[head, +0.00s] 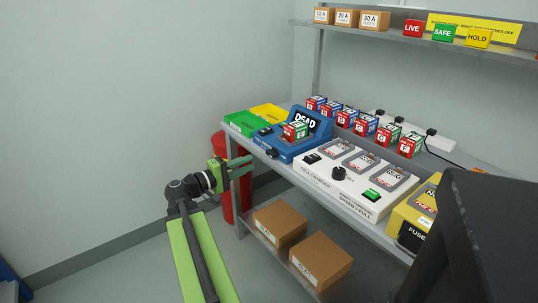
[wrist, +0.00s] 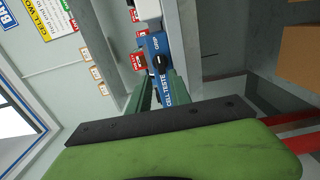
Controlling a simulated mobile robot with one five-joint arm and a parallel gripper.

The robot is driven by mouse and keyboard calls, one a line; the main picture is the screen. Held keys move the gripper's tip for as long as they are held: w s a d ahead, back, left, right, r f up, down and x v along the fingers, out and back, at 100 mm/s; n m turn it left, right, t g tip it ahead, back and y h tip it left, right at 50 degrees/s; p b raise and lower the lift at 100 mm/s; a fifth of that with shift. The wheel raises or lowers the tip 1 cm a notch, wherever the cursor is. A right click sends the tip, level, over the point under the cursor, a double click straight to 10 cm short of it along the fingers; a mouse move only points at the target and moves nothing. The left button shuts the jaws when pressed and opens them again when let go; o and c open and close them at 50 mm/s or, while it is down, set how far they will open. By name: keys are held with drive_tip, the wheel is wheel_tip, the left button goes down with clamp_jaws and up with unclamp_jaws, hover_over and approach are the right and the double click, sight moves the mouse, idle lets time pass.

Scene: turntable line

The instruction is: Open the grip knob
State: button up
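The grip knob is a small black knob (head: 272,153) on the front face of the blue cell tester (head: 300,153). In the wrist view the knob (wrist: 160,62) shows ahead, between my two green fingers, beside white lettering on the blue face. A cell (head: 294,131) with a green and red label sits in the tester, in front of its dark screen (head: 307,122), which reads DEAD. My gripper (head: 250,165) is open and empty, left of the tester and apart from the knob in the head view. The fingers (wrist: 158,80) have a clear gap between them.
A white cell charger (head: 325,183) stands right of the tester, with a yellow fuse unit (head: 412,217) beyond it. Green (head: 240,124) and yellow (head: 269,113) trays lie left. Several cells stand behind. Cardboard boxes (head: 320,262) sit on the lower shelf. A red bin (head: 230,205) stands behind my gripper.

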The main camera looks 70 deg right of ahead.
sight(269, 155)
drive_tip(key=x, duration=0.9)
